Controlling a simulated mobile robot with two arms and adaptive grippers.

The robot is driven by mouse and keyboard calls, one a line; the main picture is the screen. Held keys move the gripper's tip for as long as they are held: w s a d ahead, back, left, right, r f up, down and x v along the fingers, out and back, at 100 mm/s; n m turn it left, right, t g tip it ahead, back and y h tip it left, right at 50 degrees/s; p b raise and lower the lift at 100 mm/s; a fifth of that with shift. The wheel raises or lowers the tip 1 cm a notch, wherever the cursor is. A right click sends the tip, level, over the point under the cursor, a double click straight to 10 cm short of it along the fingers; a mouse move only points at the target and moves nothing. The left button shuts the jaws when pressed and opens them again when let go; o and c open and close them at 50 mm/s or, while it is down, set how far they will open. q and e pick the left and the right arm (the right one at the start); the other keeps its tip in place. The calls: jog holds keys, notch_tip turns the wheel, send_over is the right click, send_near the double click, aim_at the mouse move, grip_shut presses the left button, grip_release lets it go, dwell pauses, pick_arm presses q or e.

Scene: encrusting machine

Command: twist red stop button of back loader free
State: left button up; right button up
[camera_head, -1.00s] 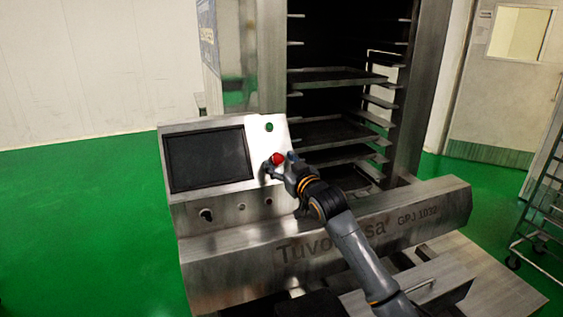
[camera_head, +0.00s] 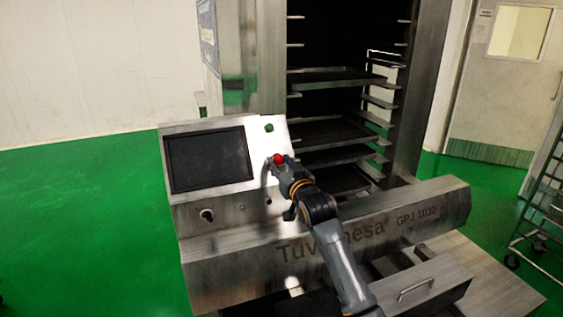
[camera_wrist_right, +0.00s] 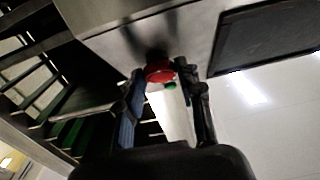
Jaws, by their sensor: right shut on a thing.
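The red stop button (camera_head: 278,158) sits on the sloped metal control panel, right of the dark screen and below a green button. My right gripper (camera_head: 279,163) is shut on it, with a finger on each side. In the right wrist view the red button (camera_wrist_right: 159,72) shows between the two fingertips (camera_wrist_right: 160,80), the panel behind it. The back loader (camera_head: 225,215) is the steel machine bearing this panel. My left gripper is in neither view.
The dark screen (camera_head: 208,160) and green button (camera_head: 269,128) are close by on the panel. A black knob (camera_head: 206,215) is on the front face. A rack with trays (camera_head: 335,77) stands behind. A wheeled rack (camera_head: 545,215) stands at the right.

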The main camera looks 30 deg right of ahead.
jog(key=m+g+h, duration=0.1)
jog(key=m, duration=0.1)
jog(key=m+h+p, duration=0.1)
jog(key=m+h, duration=0.1)
jog(key=m, duration=0.1)
jog(key=m+g+h, duration=0.1)
jog(key=m, duration=0.1)
jog(key=shift+a+r+m+g, duration=0.1)
jog(key=shift+a+m+g, duration=0.2)
jog(key=shift+a+m, duration=0.1)
jog(key=shift+h, duration=0.3)
jog(key=o, duration=1)
jog(key=shift+w, duration=0.1)
jog(key=shift+o, duration=0.9)
jog(key=shift+w+d+f, duration=0.1)
jog(key=shift+w+f, duration=0.1)
jog(key=shift+w, duration=0.05)
jog(key=shift+s+r, duration=0.15)
jog(key=shift+r, duration=0.25)
notch_tip(320, 180, up, 9)
jog(key=shift+r, duration=0.1)
